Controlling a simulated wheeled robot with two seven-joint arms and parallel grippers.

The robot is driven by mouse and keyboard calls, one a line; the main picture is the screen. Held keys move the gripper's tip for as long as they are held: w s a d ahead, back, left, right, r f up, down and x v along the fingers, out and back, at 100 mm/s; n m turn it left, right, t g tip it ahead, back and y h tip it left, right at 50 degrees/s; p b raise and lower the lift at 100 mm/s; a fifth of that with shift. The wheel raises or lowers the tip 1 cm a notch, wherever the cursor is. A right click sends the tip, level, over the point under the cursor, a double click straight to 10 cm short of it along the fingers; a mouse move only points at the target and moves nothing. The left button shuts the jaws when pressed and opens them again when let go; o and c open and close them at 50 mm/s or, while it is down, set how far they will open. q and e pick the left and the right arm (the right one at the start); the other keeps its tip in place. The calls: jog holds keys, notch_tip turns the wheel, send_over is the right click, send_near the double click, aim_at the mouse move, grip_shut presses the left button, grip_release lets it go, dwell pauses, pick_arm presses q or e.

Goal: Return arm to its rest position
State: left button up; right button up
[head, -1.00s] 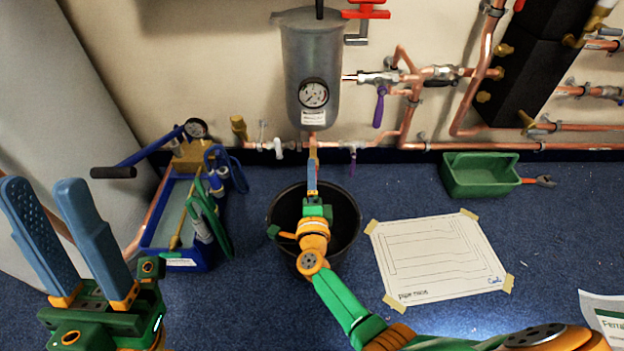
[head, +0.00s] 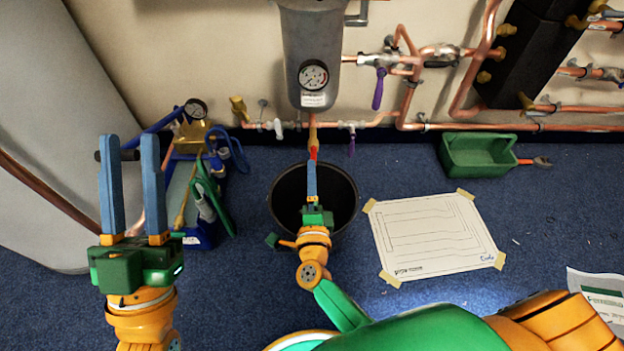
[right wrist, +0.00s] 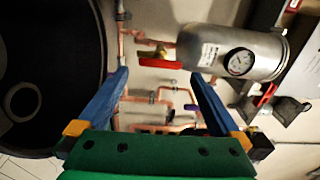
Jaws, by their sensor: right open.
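My left gripper (head: 129,140) is at the left of the head view, fingers pointing up and spread apart, with nothing between them. My right gripper (head: 312,166) is in the middle of the head view, above the black bucket (head: 283,215) and below the grey vessel (head: 312,40). Its fingers overlap in the head view. In the right wrist view my right gripper (right wrist: 158,80) is open, with two blue fingers wide apart and no object held. A red-handled valve (right wrist: 160,64) shows beyond the fingers; whether they touch it cannot be told.
A blue tool carrier (head: 203,235) stands beside the left gripper. Copper pipes (head: 470,126) with valves run along the wall. A green tray (head: 478,153) and a taped paper sheet (head: 435,235) lie on the right floor. Blue floor between bucket and sheet is clear.

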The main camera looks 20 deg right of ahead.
pick_arm(q)
jog(key=shift+w+f+g+y, duration=0.3)
jog(key=shift+w+f, duration=0.15)
jog(key=shift+f, duration=0.05)
pick_arm(e)
jog(key=shift+s+a, duration=0.1)
jog(key=shift+s, duration=0.25)
